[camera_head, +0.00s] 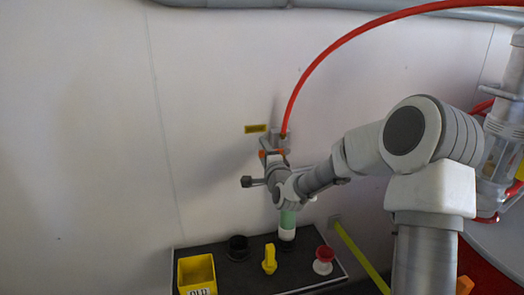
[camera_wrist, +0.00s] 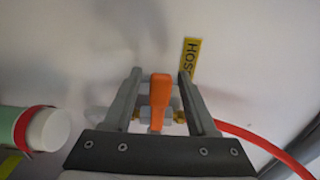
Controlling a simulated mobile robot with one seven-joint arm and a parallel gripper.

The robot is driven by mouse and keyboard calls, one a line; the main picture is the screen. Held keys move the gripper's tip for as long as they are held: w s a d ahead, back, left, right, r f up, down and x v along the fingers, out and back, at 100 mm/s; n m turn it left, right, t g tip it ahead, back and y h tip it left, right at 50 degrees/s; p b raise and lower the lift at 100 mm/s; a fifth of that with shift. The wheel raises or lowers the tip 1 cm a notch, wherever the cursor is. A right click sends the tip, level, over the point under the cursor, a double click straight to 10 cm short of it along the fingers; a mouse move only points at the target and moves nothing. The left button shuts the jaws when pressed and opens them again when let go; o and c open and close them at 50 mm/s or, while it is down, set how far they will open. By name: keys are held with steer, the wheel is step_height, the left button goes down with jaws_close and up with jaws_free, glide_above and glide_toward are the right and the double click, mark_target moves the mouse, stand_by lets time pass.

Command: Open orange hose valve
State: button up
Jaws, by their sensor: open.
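The orange valve handle (camera_wrist: 158,102) stands between the two fingers of my gripper (camera_wrist: 160,76) in the wrist view. The fingers are apart, one on each side of the handle; I cannot tell whether either touches it. Brass-coloured fittings and the grey valve body show behind the fingers. In the head view my gripper (camera_head: 273,156) is up at the wall valve, and a bit of orange (camera_head: 263,154) shows there. My wrist hides most of the valve. A red hose (camera_head: 330,48) rises from it and curves right.
A yellow label (camera_head: 255,128) is on the wall by the valve; it reads "HOS" in the wrist view (camera_wrist: 190,58). A green and white cylinder (camera_head: 287,226) stands under my wrist.

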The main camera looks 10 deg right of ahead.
steer(key=shift+w+a, duration=0.1)
steer(key=shift+w, duration=0.85)
jaws_close()
stand_by(0.8)
